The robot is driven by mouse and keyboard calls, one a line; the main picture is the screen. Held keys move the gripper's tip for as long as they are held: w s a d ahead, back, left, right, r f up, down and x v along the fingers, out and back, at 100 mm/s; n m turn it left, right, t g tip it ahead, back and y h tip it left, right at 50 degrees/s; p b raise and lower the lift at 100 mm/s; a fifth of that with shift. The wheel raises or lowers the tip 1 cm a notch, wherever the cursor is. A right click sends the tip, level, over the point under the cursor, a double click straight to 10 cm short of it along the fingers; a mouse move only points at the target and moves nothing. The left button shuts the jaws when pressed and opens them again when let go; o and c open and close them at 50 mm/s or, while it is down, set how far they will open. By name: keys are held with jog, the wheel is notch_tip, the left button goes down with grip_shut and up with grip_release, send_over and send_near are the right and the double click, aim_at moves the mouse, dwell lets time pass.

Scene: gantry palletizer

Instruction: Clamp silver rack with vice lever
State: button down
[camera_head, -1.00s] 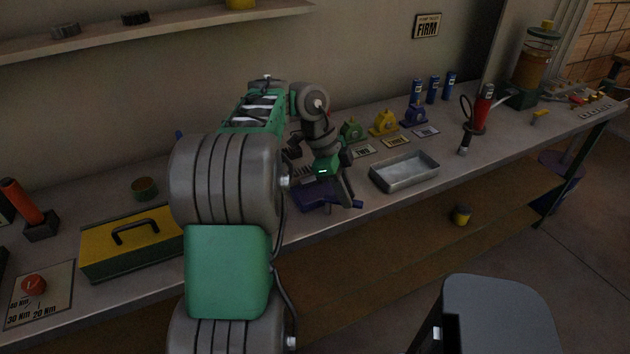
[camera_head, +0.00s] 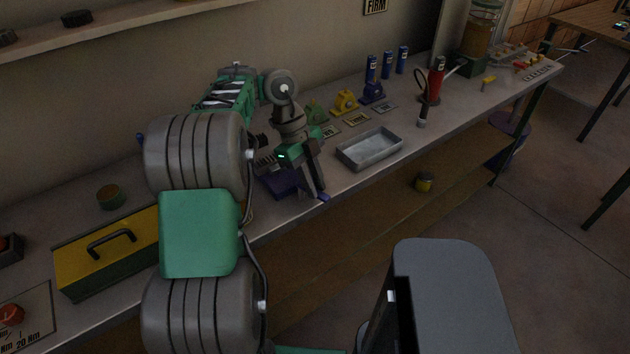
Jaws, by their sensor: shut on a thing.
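The blue-purple vice (camera_head: 281,184) sits at the front edge of the bench, partly hidden by my arm. A small blue end of its lever (camera_head: 324,198) shows at the fingertips of my gripper (camera_head: 316,187). My gripper points down at the vice's right side and is shut on the lever; the grip itself is mostly covered by the fingers. A small toothed silver piece, apparently the silver rack (camera_head: 265,161), shows just above the vice, left of my gripper. I cannot tell how tightly the jaws hold it.
A metal tray (camera_head: 370,149) lies right of my gripper. Green, yellow (camera_head: 345,102) and blue devices stand behind it. A red-and-black tool (camera_head: 433,82) stands farther right. A yellow-topped toolbox (camera_head: 108,250) is on the left. A grey chair-like shape (camera_head: 450,290) fills the lower right.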

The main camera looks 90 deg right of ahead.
jog(key=c, duration=1.3)
grip_release()
jog(key=p+v, duration=0.6)
jog(key=v, duration=0.1)
jog(key=shift+r, duration=0.25)
jog(key=shift+w+r+p, duration=0.1)
jog(key=shift+r+p, duration=0.15)
jog(key=shift+p, duration=0.05)
jog(key=shift+d+f, duration=0.1)
